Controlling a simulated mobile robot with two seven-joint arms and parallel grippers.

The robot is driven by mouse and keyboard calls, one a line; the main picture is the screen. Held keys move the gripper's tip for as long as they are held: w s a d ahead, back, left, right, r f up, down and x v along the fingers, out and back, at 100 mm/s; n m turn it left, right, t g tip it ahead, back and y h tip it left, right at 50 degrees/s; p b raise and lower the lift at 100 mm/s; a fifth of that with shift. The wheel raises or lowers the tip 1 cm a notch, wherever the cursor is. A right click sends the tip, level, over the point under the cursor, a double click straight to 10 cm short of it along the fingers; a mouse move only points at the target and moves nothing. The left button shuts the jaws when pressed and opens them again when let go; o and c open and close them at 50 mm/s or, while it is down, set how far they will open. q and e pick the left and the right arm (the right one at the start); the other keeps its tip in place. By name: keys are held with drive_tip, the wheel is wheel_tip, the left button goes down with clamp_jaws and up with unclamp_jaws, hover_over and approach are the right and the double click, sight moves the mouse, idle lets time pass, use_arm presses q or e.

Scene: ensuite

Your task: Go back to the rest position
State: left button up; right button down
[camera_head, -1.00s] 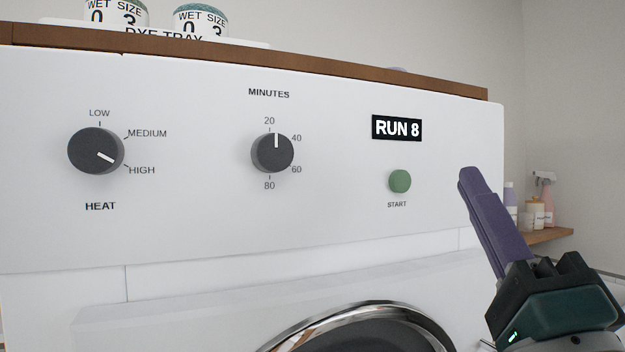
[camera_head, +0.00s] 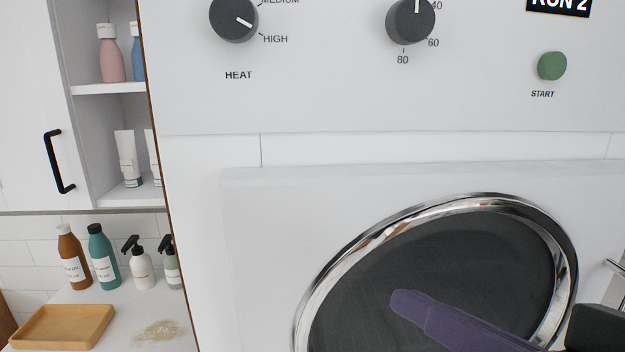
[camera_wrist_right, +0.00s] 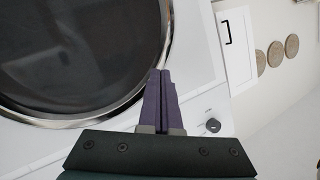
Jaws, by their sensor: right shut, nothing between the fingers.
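My right gripper (camera_head: 398,298) comes in from the lower right in the head view, in front of the round dark door of the white machine. Its purple fingers are together with nothing between them; they also show shut in the right wrist view (camera_wrist_right: 160,76). The machine's panel carries a heat knob (camera_head: 233,18) pointing at HIGH, a minutes knob (camera_head: 410,20), a green start button (camera_head: 552,66) and a display (camera_head: 560,6) that reads RUN 2, cut by the top edge. My left gripper is in neither view.
The round door (camera_head: 430,270) has a chrome ring. At left stand a wall cabinet (camera_head: 25,120) with a black handle and a counter with several bottles (camera_head: 104,257), a wooden tray (camera_head: 62,327) and a beige spill (camera_head: 160,330).

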drive_tip(key=s+d+f+n+g+h, duration=0.1)
drive_tip(key=s+d+f+g+h, duration=0.2)
drive_tip(key=s+d+f+g, duration=0.4)
drive_tip(key=s+d+f+g+h, duration=0.3)
drive_tip(key=s+f+h, duration=0.15)
drive_tip(key=s, duration=0.35)
wheel_tip(320, 180, up, 19)
drive_tip(key=p, duration=1.9)
drive_tip(key=shift+s+p, duration=0.15)
drive_tip(key=shift+p, duration=0.15)
drive_tip(key=shift+y, duration=0.25)
